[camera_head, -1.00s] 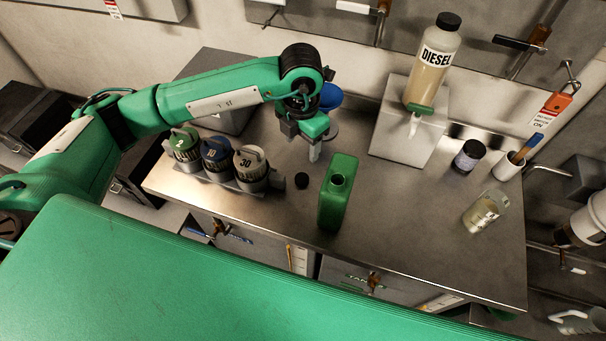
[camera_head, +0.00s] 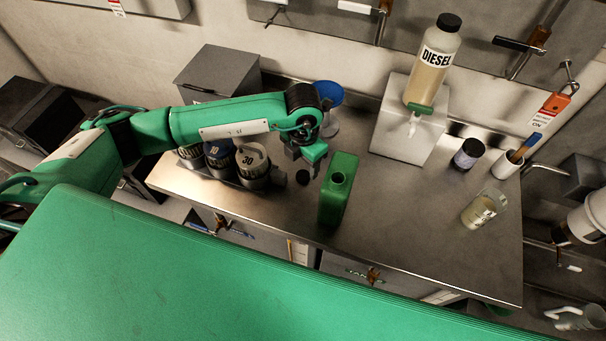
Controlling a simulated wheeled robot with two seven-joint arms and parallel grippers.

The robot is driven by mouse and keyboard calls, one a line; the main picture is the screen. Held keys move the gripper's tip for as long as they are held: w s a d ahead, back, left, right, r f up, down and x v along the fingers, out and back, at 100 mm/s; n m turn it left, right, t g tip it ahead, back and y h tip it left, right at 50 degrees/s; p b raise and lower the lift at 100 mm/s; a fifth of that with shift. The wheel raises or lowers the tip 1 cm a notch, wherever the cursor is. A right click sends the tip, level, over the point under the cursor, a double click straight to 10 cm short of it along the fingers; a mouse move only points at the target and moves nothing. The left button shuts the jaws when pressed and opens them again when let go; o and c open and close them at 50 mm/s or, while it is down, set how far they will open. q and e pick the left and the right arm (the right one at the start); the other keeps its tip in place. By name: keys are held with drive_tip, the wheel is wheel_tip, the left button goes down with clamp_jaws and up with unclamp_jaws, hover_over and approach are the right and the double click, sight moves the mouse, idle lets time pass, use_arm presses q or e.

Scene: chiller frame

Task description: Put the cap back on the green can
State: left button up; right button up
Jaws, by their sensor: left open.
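The green can (camera_head: 338,190) stands upright on the metal bench, its round mouth open at the top. A small black cap (camera_head: 303,177) lies on the bench just left of the can. My left gripper (camera_head: 305,166) is open above the cap, with its fingers pointing down. I cannot tell how far above the cap the fingertips are. The gripper is close to the can's upper left side, and nothing shows between its fingers. My right gripper is not in view.
Numbered jars in a holder (camera_head: 252,164) stand left of the cap, partly hidden by my arm. A blue funnel (camera_head: 330,92) is behind the gripper. The diesel bottle (camera_head: 432,65) sits on a grey stand (camera_head: 405,125). The bench right of the can is clear up to a glass beaker (camera_head: 481,210).

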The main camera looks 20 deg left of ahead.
sight(303, 175)
use_arm(q)
drive_tip(key=shift+f+p, duration=0.4)
drive_tip(key=shift+p, duration=0.05)
wheel_tip(303, 175, down, 4)
drive_tip(key=shift+w+r+p, duration=0.1)
drive_tip(key=shift+r+p, duration=0.05)
drive_tip(key=shift+p, duration=0.5)
drive_tip(key=shift+f, duration=0.35)
drive_tip(key=c, duration=1.1)
